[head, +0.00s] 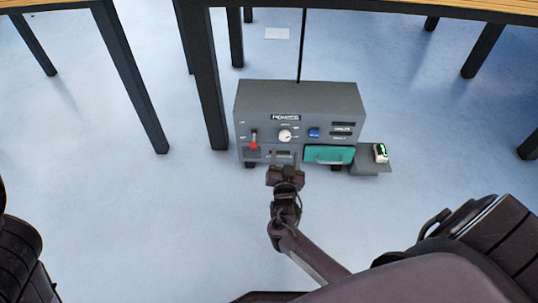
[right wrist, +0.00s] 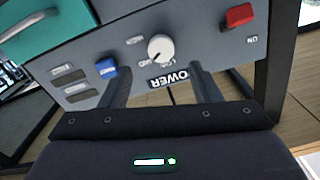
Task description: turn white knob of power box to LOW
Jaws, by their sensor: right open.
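The grey power box (head: 300,100) stands on the floor. Its white round knob (head: 285,135) is on the front panel, between a red switch (head: 253,143) and a blue button (head: 314,133). My right gripper (head: 285,170) is in front of the box, just below the knob in the picture. In the right wrist view the white knob (right wrist: 160,48) shows clearly, with a dark pointer mark on it. The right gripper (right wrist: 158,72) is open there, its fingers apart and empty, with the knob beyond and between the tips. The setting cannot be read surely. My left gripper is not visible.
A teal drawer front (head: 328,155) with a handle is at the box's lower right. A small shelf at right holds a green-lit device (head: 380,152). Dark table legs (head: 205,80) stand behind.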

